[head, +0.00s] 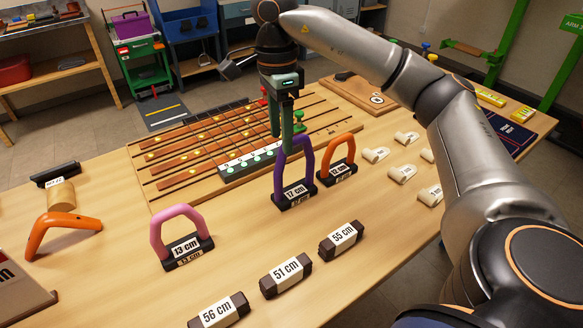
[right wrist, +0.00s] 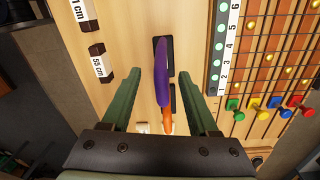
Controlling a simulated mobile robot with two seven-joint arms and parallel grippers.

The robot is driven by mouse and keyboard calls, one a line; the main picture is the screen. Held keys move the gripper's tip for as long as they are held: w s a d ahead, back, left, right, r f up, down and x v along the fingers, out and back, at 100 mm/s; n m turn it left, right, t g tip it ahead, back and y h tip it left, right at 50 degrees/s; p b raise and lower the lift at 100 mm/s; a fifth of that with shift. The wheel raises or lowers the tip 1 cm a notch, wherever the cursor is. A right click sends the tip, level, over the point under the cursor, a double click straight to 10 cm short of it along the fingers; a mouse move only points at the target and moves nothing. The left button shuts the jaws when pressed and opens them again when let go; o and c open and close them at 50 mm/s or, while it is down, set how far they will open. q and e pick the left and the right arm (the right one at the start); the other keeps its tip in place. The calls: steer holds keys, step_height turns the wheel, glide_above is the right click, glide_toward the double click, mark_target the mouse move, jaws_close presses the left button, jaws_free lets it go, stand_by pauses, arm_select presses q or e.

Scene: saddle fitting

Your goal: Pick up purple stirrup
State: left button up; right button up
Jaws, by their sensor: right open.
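In the right wrist view the purple stirrup (right wrist: 161,72) lies between my two green fingers, seen from above. My right gripper (head: 282,138) points down at the top of its arch, open and holding nothing. In the right wrist view a gap shows on both sides of the stirrup within my right gripper (right wrist: 158,92). I cannot tell whether a finger touches it. My left gripper is not in view.
An orange stirrup (head: 350,154) stands close by on the right. A pink stirrup (head: 157,232) stands at the front left. The slatted rack (head: 180,160) lies behind. Labelled blocks (head: 286,277) lie in front. Bare table lies between the pink and purple stirrups.

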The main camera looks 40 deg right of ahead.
steer(key=f, duration=0.9)
steer(key=shift+s+f, duration=0.2)
steer(key=shift+f, duration=0.15)
jaws_close()
stand_by(1.0)
